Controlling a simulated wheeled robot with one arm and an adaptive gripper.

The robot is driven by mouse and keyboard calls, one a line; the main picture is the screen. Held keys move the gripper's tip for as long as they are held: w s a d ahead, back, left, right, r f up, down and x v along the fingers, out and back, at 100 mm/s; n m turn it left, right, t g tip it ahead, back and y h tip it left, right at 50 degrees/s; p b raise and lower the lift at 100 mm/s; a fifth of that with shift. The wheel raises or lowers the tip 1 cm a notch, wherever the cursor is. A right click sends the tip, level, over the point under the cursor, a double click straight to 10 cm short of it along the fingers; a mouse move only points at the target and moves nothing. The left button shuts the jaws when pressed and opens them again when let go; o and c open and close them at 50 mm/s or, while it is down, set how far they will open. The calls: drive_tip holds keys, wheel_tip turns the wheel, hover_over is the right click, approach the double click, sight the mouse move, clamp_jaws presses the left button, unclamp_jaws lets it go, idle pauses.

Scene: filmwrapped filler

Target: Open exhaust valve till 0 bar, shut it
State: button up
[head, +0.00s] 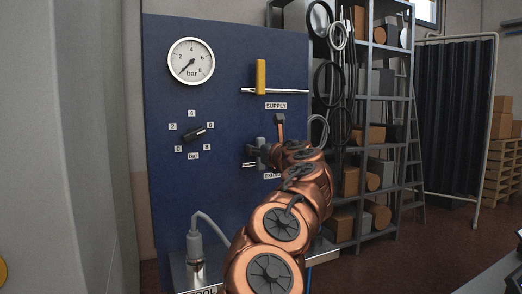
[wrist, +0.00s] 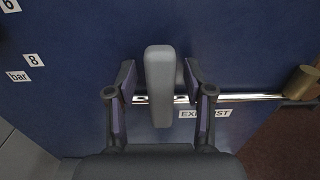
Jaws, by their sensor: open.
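The exhaust valve's grey handle (wrist: 160,85) stands upright in the wrist view, crosswise to its horizontal metal pipe (wrist: 245,98). My gripper (wrist: 159,78) is open, with one finger on each side of the handle; small gaps show between the fingers and it. The EXHAUST label (wrist: 205,114) is partly covered by a finger. In the head view my gripper (head: 258,152) is at the exhaust valve, and my arm hides much of that valve. The round pressure gauge (head: 191,62) has its needle pointing to the lower left, below the 2, near the scale's low end.
The supply valve's yellow handle (head: 261,77) is upright across its pipe, above the SUPPLY label (head: 276,105). A black selector knob (head: 194,133) sits among numbers on the blue panel (head: 225,35). A grey connector with a hose (head: 195,245) stands below. Shelves (head: 361,70) are at right.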

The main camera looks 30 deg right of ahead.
drive_tip(key=shift+s, duration=0.1)
drive_tip(key=s+a, duration=0.1)
drive_tip(key=s, duration=1)
drive_tip(key=shift+s, duration=0.35)
drive_tip(key=shift+a, duration=0.1)
